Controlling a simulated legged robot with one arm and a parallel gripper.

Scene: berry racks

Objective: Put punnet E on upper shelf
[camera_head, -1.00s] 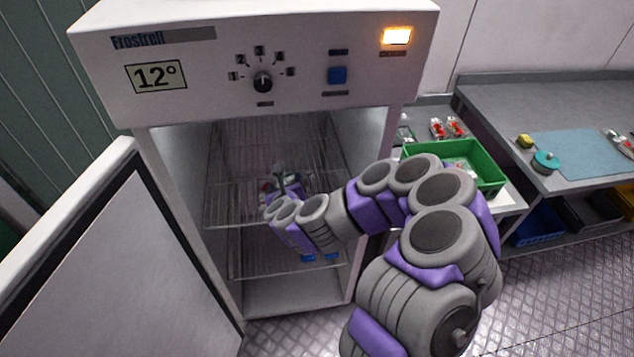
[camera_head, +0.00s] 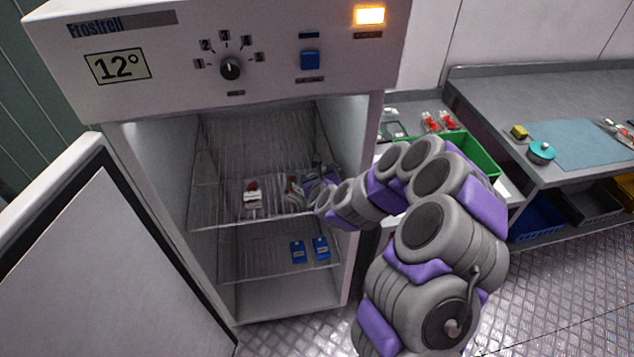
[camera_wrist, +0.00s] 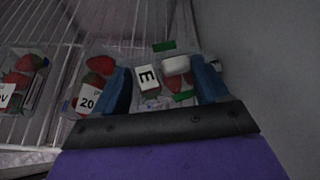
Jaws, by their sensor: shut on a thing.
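In the wrist view, punnet E (camera_wrist: 176,66), a small clear pack with red fruit and a white label marked E, sits between the blue fingers of my gripper (camera_wrist: 161,78). The gripper is shut on it. In the head view my gripper (camera_head: 316,184) is inside the open fridge, at the right side of the upper wire shelf (camera_head: 225,212). The arm and gripper largely hide punnet E there. I cannot tell whether the punnet touches the shelf.
Two other strawberry punnets stand on the upper shelf, one (camera_head: 252,195) towards the middle and one (camera_head: 294,188) close left of my gripper. Blue packs (camera_head: 298,251) lie on the lower shelf. The fridge wall (camera_wrist: 262,70) is close on the right. The shelf's left part is free.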

